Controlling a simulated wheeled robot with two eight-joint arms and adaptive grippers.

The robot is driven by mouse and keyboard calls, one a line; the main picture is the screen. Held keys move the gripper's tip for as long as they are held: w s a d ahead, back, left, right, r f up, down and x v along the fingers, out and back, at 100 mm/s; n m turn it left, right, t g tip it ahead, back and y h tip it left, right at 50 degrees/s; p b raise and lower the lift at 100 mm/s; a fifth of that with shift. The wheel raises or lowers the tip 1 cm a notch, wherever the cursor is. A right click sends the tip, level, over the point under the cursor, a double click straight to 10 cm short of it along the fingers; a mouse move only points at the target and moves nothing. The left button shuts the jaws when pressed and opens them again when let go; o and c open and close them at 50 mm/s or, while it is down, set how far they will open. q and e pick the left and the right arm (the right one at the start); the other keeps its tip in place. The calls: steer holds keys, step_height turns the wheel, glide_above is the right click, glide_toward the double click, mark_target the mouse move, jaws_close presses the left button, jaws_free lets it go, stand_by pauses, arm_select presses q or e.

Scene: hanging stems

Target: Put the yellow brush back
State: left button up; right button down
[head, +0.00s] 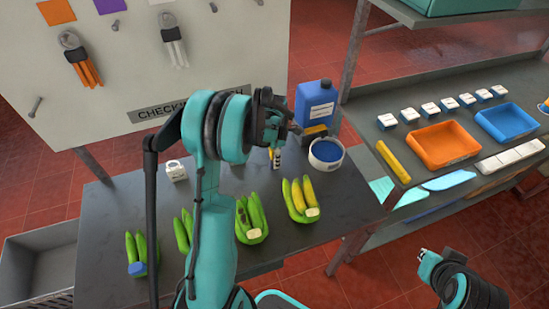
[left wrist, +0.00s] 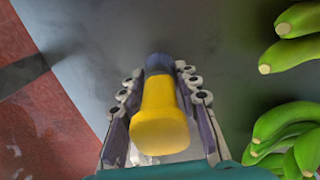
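The yellow brush (left wrist: 158,118) fills the space between the fingers of my left gripper (left wrist: 158,88) in the left wrist view. Its yellow handle end faces the camera and its dark blue end (left wrist: 159,62) points away, toward the grey table. My left gripper (head: 275,140) is shut on it, above the table's back part. In the head view only a small yellow bit shows by the fingers. A white pot with blue contents (head: 326,153) stands just right of the gripper. My right gripper (head: 429,262) is at lower right, away from the table; its finger opening is unclear.
Banana bunches (head: 251,220) lie along the table (head: 350,200). A blue jug (head: 316,103) with a yellow block (head: 315,131) before it stands behind the pot. A white padlock-shaped item (head: 176,170) is at left. A pegged board (head: 130,60) rises behind. A shelf with trays (head: 443,143) is at right.

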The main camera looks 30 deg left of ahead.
arm_select(q)
steer(key=o, duration=0.3)
steer(key=shift+r, duration=0.2)
step_height(320, 180, up, 12)
steer(key=p, duration=0.3)
steer(key=shift+f, duration=0.25)
steer(key=shift+d+r, duration=0.1)
steer(key=shift+r, duration=0.2)
steer(key=s+d+r+m+t, duration=0.3)
steer(key=s+d+m, duration=0.4)
steer(key=m, duration=0.7)
steer(key=s+d+r+m+t, duration=0.4)
steer(key=s+d+m, duration=0.4)
steer(key=s+m, duration=0.4)
steer(key=shift+r+m, duration=0.45)
steer(key=shift+m, duration=0.55)
